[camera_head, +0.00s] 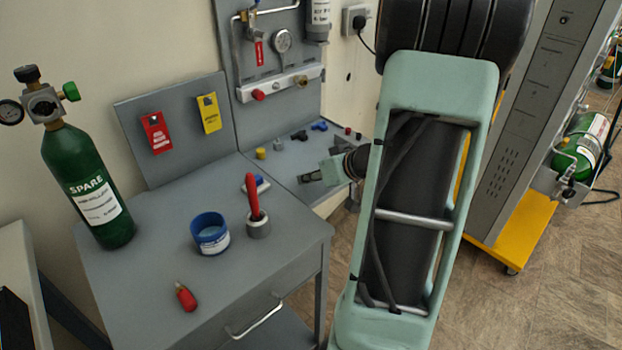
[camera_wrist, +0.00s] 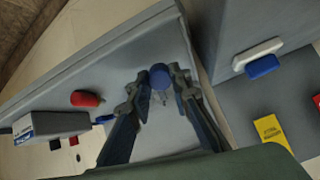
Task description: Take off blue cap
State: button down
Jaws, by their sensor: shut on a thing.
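The blue cap (camera_wrist: 160,76) is a round dark-blue piece between the fingertips of my gripper (camera_wrist: 161,88) in the wrist view. My gripper is shut on it. A small pale metallic part shows just below the cap, between the fingers. What the cap sits on, and whether it is still attached, I cannot tell. In the head view my gripper (camera_head: 307,178) is low over the grey shelf, reaching left from my arm. I cannot make out the cap there.
A grey bench holds a green SPARE cylinder (camera_head: 90,190), a blue tub (camera_head: 210,235), a red-handled tool (camera_head: 253,198) and a small red bottle (camera_head: 185,297). A white-and-blue block (camera_wrist: 258,57) lies right of my gripper. A red piece (camera_wrist: 87,99) lies to its left.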

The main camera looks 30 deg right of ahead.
jog(key=shift+f+b, duration=0.35)
jog(key=shift+f, duration=0.15)
jog(key=shift+f, duration=0.15)
jog(key=c, duration=1.7)
grip_release()
jog(key=v, duration=1.2)
jog(key=shift+w, duration=0.1)
